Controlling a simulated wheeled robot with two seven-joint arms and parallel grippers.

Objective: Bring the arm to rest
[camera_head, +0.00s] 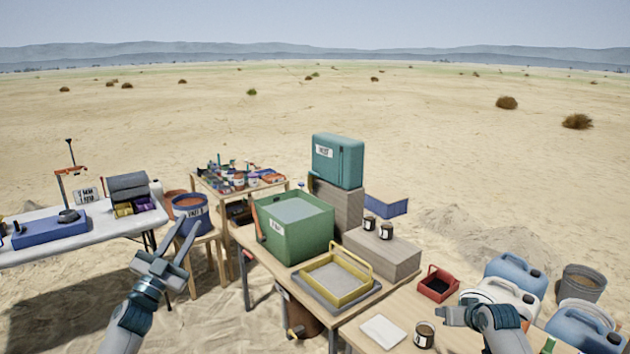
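My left gripper (186,232) is at the left, over the sand between the white table and the wooden tables. Its two fingers are spread apart, with nothing seen between them. The blue bucket (190,212) appears just behind its fingertips. My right gripper (442,314) is at the lower right, above the front wooden table (395,309), and points left. Its fingers are small and seen nearly edge-on, so I cannot tell whether they are apart. A small dark jar (424,336) stands just below and left of it; I see no clear contact.
A green bin (296,228), a yellow-framed tray (337,281) and a red open box (438,284) stand on the wooden tables. A white sheet (383,331) lies near the front. Blue and white jugs (516,273) crowd the right. The white table (90,243) is at left.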

